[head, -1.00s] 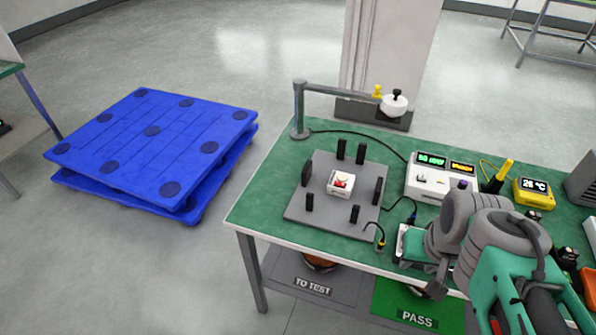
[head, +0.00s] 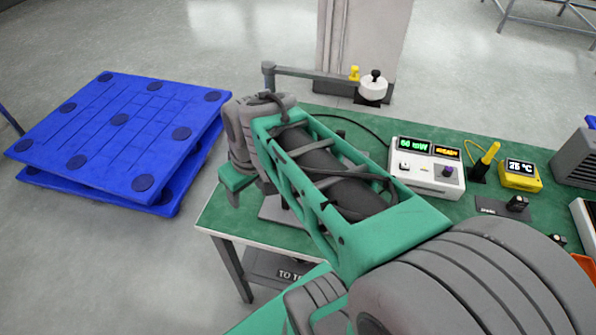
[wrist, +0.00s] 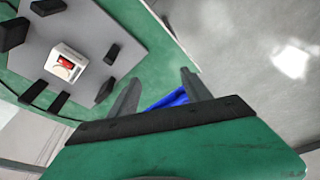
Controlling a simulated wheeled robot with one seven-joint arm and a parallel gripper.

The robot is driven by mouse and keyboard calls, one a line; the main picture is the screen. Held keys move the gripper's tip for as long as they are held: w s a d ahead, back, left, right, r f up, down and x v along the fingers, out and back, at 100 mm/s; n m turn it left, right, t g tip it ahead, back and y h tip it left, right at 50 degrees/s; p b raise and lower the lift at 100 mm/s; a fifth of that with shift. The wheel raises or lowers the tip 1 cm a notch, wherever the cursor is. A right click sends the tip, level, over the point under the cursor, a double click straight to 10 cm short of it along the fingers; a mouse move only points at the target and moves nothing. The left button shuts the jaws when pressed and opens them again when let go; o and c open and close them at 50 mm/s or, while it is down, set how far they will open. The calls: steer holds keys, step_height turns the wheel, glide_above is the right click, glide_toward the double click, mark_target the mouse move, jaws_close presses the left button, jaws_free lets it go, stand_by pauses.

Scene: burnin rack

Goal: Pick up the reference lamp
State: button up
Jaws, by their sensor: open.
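A small dark module with a pale top (head: 517,203) stands on a dark labelled holder (head: 490,208) at the right of the green bench. It may be the reference lamp, but the label is too small to read.
The wrist view shows a white box with a red part (wrist: 68,64) on a grey plate (wrist: 112,36), ringed by several black posts. Blue pallets (head: 120,135) lie on the floor left.

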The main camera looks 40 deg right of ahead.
steer(key=shift+o, duration=1.4)
steer(key=w+d+f+n+y, duration=0.1)
steer(key=w+d+f+n, duration=0.1)
steer(key=d, duration=0.9)
steer(key=shift+w+n+p, duration=0.3)
steer(key=shift+w, duration=0.2)
steer(key=o, duration=0.5)
steer(key=s+d+f+n, duration=0.1)
steer(key=d, duration=0.3)
steer(key=s+d+f+n+y, duration=0.1)
steer(key=d+f, duration=0.1)
steer(key=d, duration=0.3)
steer(key=s+d+f+n, duration=0.1)
steer(key=d, duration=0.3)
steer(key=shift+d+f+t+y+p, duration=0.2)
steer(key=shift+t+y+p, duration=0.1)
steer(key=shift+t, duration=0.1)
steer(key=x, duration=0.5)
steer(key=p+x, duration=0.1)
steer(key=x, duration=0.1)
steer(key=shift+w+d+f, duration=0.25)
steer(key=shift+d+f, duration=0.05)
steer(key=shift+d, duration=0.05)
steer(key=shift+c, duration=0.3)
